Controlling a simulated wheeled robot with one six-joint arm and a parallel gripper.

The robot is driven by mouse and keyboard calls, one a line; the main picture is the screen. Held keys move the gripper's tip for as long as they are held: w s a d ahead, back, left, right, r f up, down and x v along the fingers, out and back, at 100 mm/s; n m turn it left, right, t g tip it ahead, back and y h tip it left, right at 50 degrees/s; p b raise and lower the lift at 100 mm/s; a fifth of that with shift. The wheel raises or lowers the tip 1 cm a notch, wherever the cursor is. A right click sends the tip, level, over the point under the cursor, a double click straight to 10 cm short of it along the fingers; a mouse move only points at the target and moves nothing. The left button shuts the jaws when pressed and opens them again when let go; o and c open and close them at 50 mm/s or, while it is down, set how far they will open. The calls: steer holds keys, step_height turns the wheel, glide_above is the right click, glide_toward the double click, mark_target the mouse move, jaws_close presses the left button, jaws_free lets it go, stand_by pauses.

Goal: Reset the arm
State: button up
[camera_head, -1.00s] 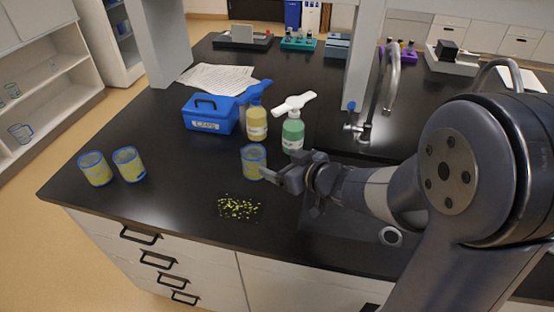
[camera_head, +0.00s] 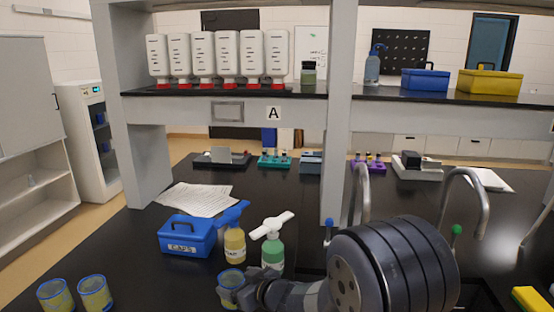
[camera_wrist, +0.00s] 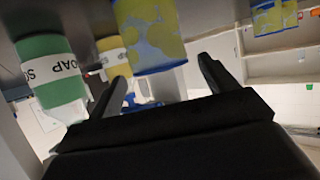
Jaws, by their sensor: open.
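My gripper (camera_head: 238,295) is low in the head view, right beside a blue-rimmed cup (camera_head: 229,279) on the black counter, and covers part of it. In the wrist view my gripper (camera_wrist: 155,80) is open. The same cup (camera_wrist: 148,30), yellow and blue-grey, shows beyond the fingers and between them. I cannot tell whether a finger touches it. A green soap bottle (camera_head: 272,252) with a white pump stands just behind the cup. It also shows at the left of the wrist view (camera_wrist: 50,75).
A yellow bottle (camera_head: 235,247) with a blue top and a blue box (camera_head: 187,237) stand behind the cup. Two more cups (camera_head: 55,296) (camera_head: 96,293) are at the lower left. A shelf (camera_head: 230,105) on posts spans above the counter. A tap (camera_head: 358,190) stands right of the bottles.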

steer(key=shift+w+a+f, duration=0.15)
steer(key=shift+w+a, duration=0.7)
steer(key=shift+r, duration=0.5)
steer(key=shift+s, duration=0.1)
steer(key=shift+f, duration=0.1)
